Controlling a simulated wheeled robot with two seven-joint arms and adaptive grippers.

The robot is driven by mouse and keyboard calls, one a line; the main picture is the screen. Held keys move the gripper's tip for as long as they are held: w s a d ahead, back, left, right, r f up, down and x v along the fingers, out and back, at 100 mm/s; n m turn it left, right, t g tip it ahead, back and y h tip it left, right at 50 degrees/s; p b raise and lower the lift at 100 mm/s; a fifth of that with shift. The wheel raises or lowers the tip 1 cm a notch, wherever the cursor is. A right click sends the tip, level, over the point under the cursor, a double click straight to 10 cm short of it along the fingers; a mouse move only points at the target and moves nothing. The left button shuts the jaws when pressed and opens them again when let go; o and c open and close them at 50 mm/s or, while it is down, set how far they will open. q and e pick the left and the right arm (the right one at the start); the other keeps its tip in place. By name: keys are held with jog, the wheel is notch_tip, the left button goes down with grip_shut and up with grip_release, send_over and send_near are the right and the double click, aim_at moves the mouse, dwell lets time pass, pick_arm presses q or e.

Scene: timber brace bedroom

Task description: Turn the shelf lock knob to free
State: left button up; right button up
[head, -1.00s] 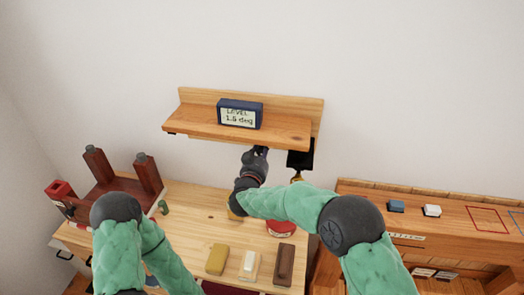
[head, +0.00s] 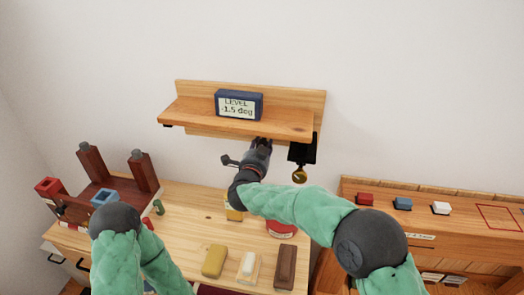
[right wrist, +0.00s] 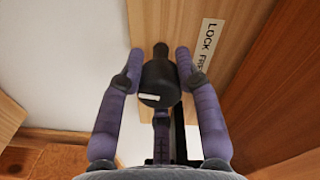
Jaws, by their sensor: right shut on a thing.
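The wooden shelf (head: 285,123) is on the wall, with a dark blue level display (head: 239,104) on it reading about 1.5 deg. In the right wrist view, a black round knob (right wrist: 160,83) with a white mark sits under the wood beside a label (right wrist: 209,45) reading "LOCK" and part of "FREE". My right gripper (right wrist: 158,78) has its purple fingers closed around the knob. In the head view my right gripper (head: 261,147) is just under the shelf, and the knob is hidden there.
A black bracket (head: 303,150) with a brass disc (head: 299,175) hangs right of my right gripper. The workbench (head: 190,225) below holds several blocks and a dark red wooden stand (head: 92,160). A side bench at right holds small red, blue and white blocks.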

jog(key=m+b, duration=0.4)
jog(key=m, duration=0.1)
jog(key=shift+f+m, duration=0.1)
jog(key=shift+m, duration=0.3)
dwell(0.4)
jog(key=o, duration=1.2)
jog(key=shift+c, duration=0.2)
jog(key=shift+s+a, duration=0.15)
jog(key=shift+s, duration=0.35)
jog(key=v, duration=1.1)
